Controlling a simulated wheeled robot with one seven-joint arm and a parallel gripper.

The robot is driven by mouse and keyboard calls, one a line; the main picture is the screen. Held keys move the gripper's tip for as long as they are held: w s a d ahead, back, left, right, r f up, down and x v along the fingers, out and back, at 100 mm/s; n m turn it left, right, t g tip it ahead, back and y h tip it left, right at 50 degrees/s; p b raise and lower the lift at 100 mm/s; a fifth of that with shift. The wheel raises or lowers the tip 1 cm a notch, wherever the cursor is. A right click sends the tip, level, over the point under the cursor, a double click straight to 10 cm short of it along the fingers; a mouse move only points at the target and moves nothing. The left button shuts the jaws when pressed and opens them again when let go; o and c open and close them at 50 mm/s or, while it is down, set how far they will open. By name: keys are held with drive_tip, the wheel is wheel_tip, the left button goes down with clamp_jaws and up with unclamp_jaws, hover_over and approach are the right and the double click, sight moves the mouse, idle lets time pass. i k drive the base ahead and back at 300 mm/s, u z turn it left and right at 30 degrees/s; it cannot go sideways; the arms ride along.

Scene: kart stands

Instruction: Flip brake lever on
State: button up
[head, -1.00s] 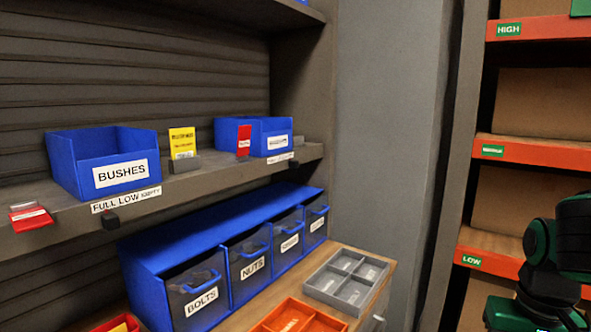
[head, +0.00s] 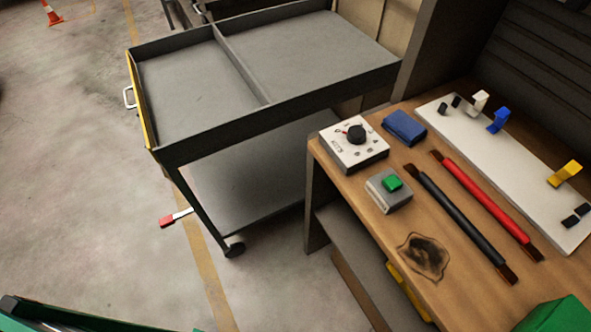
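A lever with a red end (head: 168,221) and a pale bar sticks out to the left from the lower front of a dark grey cart (head: 200,155), near its leg and caster wheel (head: 234,247). The lever looks close to level, its red end slightly lower than its inner end. Whether this position is on or off cannot be read from the picture. The lever's pivot is hard to make out. My gripper is not in view.
The cart's two-part top tray and lower shelf (head: 250,180) are empty. Open floor (head: 90,190) lies left of the cart. A cone (head: 50,14) stands far off.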

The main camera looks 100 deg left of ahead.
sight(166, 222)
drive_tip(key=u, duration=4.45)
drive_tip(key=k, duration=0.75)
drive_tip(key=i, duration=0.45)
drive_tip(key=z, duration=0.05)
